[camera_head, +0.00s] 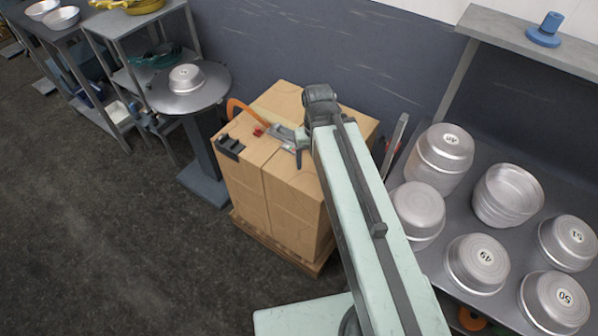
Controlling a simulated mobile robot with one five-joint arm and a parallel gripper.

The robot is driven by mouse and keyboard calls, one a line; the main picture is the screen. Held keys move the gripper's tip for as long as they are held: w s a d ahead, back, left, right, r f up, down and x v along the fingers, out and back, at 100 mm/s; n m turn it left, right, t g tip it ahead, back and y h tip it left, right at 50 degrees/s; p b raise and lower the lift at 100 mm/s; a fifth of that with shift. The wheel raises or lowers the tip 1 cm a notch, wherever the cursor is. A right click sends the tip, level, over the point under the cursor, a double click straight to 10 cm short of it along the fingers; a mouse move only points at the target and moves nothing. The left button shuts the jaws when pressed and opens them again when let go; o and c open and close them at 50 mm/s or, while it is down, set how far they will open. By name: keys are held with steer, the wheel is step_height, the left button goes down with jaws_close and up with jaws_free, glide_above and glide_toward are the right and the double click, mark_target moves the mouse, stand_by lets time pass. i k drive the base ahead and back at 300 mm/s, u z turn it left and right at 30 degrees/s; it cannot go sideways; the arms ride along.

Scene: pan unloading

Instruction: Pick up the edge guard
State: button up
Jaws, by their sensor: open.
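A dark, bracket-like piece, which looks like the edge guard (230,147), sits on the top left edge of the cardboard box stack (290,190). My gripper (272,130) is over the top of the boxes, to the right of the dark piece and apart from it. It is open, and its jaws are small in this view. A small red thing (257,131) lies just left of the gripper. My arm hides the right part of the stack.
An orange curved band (238,107) is at the back left of the box top. The stack stands on a wooden pallet (275,240). A round table (200,95) with a metal pan (186,78) is to the left. Several pans stand on a grey bench at right. The floor at front left is clear.

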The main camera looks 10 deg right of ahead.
mark_target(230, 148)
steer(key=k, duration=0.5)
steer(key=u, duration=1.2)
steer(key=i, duration=1.05)
steer(key=u, duration=1.35)
